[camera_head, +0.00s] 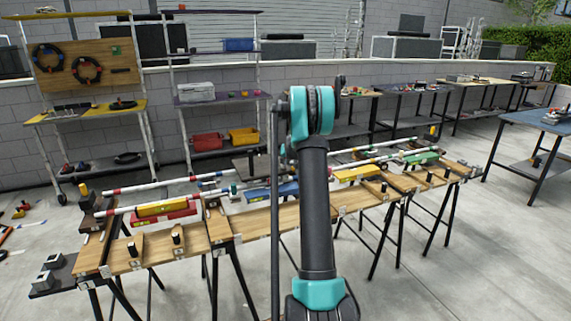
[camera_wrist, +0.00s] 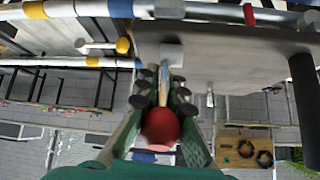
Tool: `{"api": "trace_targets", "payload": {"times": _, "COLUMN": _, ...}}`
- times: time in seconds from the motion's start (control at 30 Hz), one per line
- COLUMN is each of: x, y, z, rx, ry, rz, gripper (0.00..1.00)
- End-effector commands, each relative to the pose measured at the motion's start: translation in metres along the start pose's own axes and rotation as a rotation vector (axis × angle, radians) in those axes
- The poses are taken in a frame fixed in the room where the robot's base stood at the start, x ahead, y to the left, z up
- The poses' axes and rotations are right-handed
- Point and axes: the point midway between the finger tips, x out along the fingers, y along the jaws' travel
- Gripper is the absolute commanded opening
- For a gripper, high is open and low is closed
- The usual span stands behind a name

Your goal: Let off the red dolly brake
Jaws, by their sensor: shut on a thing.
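In the wrist view, a red ball knob (camera_wrist: 160,127) sits between the green fingers of my gripper (camera_wrist: 163,90), which is shut on it. A narrow pale stem stands beyond the knob between the fingertips, toward a light grey block (camera_wrist: 172,53). My arm hides the gripper and this knob in the head view. The red dolly (camera_head: 151,219) is on the left of the rail bench (camera_head: 256,221), with a yellow block (camera_head: 162,207) on top. I cannot tell the lever's exact angle.
A yellow knob (camera_wrist: 122,45) on a white lever is near the gripper in the wrist view. Blue (camera_head: 286,190), yellow (camera_head: 355,174) and green (camera_head: 423,158) dollies stand along the rails.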

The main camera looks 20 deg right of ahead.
Motion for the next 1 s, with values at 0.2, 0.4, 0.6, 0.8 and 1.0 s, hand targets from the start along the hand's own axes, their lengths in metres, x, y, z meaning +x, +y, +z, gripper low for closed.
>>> {"api": "trace_targets", "payload": {"times": 0.2, "x": 0.004, "y": 0.001, "z": -0.003, "rx": -0.014, "ry": -0.182, "rz": 0.036, "gripper": 0.00}}
{"api": "trace_targets", "payload": {"times": 0.4, "x": 0.008, "y": 0.001, "z": -0.004, "rx": -0.023, "ry": -0.304, "rz": 0.059, "gripper": 0.00}}
{"api": "trace_targets", "payload": {"times": 0.6, "x": 0.010, "y": 0.001, "z": -0.005, "rx": -0.029, "ry": -0.378, "rz": 0.072, "gripper": 0.00}}
{"api": "trace_targets", "payload": {"times": 0.8, "x": 0.011, "y": 0.001, "z": -0.005, "rx": -0.030, "ry": -0.410, "rz": 0.078, "gripper": 0.00}}
{"api": "trace_targets", "payload": {"times": 1.0, "x": 0.011, "y": 0.001, "z": -0.004, "rx": -0.030, "ry": -0.417, "rz": 0.078, "gripper": 0.00}}
